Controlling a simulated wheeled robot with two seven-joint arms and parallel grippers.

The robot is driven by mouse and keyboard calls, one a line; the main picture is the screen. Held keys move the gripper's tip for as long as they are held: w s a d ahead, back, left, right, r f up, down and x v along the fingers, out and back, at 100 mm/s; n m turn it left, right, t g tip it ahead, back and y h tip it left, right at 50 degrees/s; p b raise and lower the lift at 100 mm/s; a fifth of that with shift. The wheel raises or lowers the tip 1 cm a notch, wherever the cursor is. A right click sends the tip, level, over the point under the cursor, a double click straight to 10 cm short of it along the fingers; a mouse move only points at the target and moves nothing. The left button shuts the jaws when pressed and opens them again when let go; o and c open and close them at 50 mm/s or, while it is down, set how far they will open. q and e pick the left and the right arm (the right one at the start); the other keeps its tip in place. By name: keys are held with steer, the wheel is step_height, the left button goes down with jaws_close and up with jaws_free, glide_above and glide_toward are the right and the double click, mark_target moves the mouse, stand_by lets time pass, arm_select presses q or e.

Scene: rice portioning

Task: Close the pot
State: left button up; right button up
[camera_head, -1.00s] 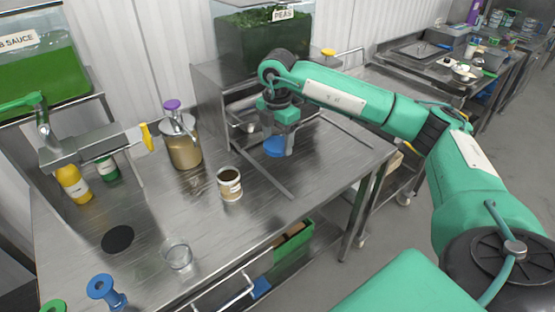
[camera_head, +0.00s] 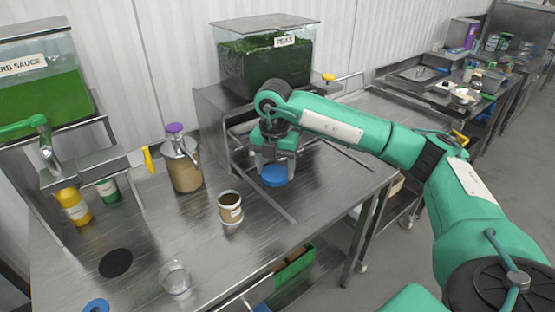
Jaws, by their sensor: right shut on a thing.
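The pot (camera_head: 229,210) stands upright and open on the steel table (camera_head: 300,222), with a white label and dark brown contents showing at its mouth. A round blue lid (camera_head: 274,176) is right of and behind the pot, apart from it. My right gripper (camera_head: 274,168) points down and is shut on the blue lid, low near the table top. I cannot tell whether the lid touches the table. My left gripper is not in view.
A pump jar with a purple top (camera_head: 183,170) stands behind and left of the pot. A clear glass (camera_head: 175,278) is in front. Yellow (camera_head: 73,206) and green (camera_head: 107,190) bottles stand at left. A metal stand bearing a peas tank (camera_head: 265,65) is behind my gripper.

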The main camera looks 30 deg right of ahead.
steer(key=s+a+f+m, duration=0.5)
steer(key=s+a+m, duration=0.1)
steer(key=m, duration=0.6)
steer(key=s+a+f+m, duration=0.5)
steer(key=s+a+m, duration=0.1)
steer(key=m, duration=0.7)
steer(key=shift+s+a+f+m, duration=0.2)
steer(key=shift+a+m, duration=0.1)
steer(key=shift+a, duration=0.25)
